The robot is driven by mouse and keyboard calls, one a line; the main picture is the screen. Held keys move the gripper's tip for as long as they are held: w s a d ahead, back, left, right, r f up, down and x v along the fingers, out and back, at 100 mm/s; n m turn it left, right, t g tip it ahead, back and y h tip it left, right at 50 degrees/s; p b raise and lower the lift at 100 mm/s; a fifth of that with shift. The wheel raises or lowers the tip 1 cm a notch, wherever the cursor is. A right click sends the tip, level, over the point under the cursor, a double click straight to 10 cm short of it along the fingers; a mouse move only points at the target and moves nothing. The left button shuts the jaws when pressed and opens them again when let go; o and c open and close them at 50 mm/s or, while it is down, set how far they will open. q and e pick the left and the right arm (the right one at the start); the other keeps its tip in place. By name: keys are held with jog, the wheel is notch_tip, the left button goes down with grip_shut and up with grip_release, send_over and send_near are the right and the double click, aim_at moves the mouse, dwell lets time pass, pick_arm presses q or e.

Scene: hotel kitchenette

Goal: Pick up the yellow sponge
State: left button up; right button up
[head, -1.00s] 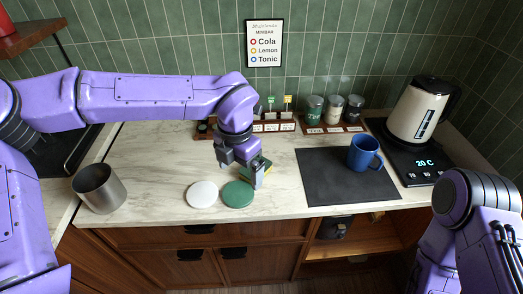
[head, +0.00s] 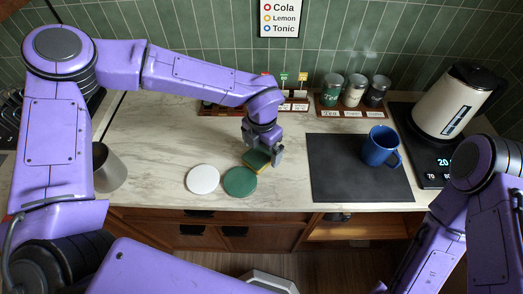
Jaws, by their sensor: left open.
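The yellow sponge (head: 257,161) lies on the counter behind the green disc; its top looks green and its side shows yellow. My left gripper (head: 263,155) is open and down at the sponge, with a finger at its right side. The gripper hides the back part of the sponge, and I cannot tell whether the fingers touch it. Of my right arm, only links show at the right edge; its gripper is out of view.
A white disc (head: 202,179) and a green disc (head: 240,182) lie just in front. A blue mug (head: 380,147) stands on a dark mat (head: 335,180) to the right. A metal cup (head: 107,168) is at left, a kettle (head: 455,100) at right, several jars (head: 354,90) behind.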

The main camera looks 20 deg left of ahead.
pick_arm(q)
jog(key=shift+f, duration=0.5)
jog(key=shift+a, duration=0.1)
jog(key=shift+s, duration=0.35)
jog(key=shift+c, duration=0.9)
jog(key=c, duration=1)
